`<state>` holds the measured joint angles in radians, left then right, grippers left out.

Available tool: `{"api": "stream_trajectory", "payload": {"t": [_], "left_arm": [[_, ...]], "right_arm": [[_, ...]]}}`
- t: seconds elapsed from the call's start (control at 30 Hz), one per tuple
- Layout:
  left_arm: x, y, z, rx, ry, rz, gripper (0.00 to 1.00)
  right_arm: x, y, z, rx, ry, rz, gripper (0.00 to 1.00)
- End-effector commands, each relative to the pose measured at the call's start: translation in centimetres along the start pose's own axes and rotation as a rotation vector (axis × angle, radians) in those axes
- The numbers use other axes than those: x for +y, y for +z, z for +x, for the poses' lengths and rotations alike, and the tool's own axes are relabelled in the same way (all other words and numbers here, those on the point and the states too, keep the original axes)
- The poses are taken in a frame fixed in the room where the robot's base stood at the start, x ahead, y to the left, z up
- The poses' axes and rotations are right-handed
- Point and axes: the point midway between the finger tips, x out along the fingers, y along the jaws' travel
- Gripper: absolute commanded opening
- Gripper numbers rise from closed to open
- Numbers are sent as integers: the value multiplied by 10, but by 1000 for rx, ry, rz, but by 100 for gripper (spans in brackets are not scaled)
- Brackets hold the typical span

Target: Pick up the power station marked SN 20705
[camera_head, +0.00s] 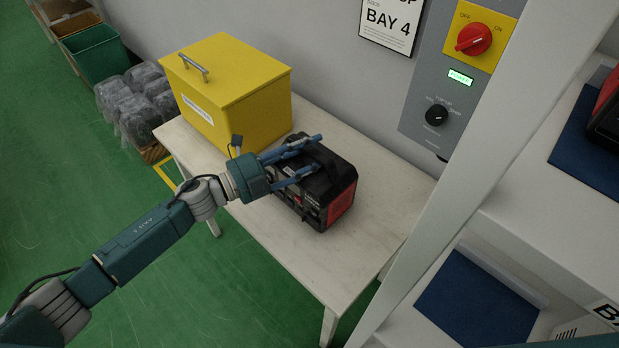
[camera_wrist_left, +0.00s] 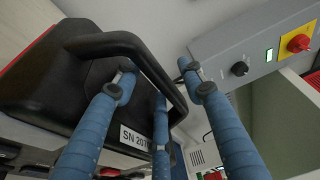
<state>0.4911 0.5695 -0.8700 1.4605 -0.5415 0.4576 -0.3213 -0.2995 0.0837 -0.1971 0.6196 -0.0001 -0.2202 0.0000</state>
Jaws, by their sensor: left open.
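The power station (camera_head: 341,206) is black with red end panels and a black carry handle on top. It stands on the white table. In the left wrist view its black body (camera_wrist_left: 50,85) fills the left side, and a white label (camera_wrist_left: 133,139) reads "SN 207", the rest hidden behind a blue finger. My left gripper (camera_head: 314,153) is open at the top of the power station, its blue fingers on either side of the handle. In the left wrist view the fingers (camera_wrist_left: 157,75) straddle the handle bar (camera_wrist_left: 160,78); contact cannot be told. My right gripper is not in view.
A yellow lidded box (camera_head: 240,95) stands on the table (camera_head: 385,175) behind my gripper. A grey control panel (camera_head: 425,95) is on the wall. A white rack with blue mats (camera_head: 475,300) stands at right, holding another black-red unit (camera_head: 607,110). The table's front right is clear.

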Motion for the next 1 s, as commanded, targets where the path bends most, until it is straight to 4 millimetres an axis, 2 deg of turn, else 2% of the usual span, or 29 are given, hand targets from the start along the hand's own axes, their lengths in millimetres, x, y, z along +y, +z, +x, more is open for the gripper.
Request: {"api": "stream_trajectory", "payload": {"t": [0.03, 0.23, 0.43, 0.47, 0.77, 0.87, 1.0], "left_arm": [[0, 0, 0, 0, 0, 0, 39], [0, 0, 0, 0, 0, 0, 0], [0, 0, 0, 0, 0, -1, 0], [-11, 0, 2, 4, -17, 3, 0], [-14, 1, 2, 3, -16, 3, 0], [-23, 1, 2, 3, -17, 5, 0], [-45, 0, 1, 5, -18, 9, 0]], "right_arm": [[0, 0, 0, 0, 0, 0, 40], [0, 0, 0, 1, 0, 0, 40], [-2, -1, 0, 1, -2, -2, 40], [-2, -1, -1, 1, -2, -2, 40], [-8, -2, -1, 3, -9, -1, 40], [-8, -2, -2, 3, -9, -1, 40], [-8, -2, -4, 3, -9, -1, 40]]}}
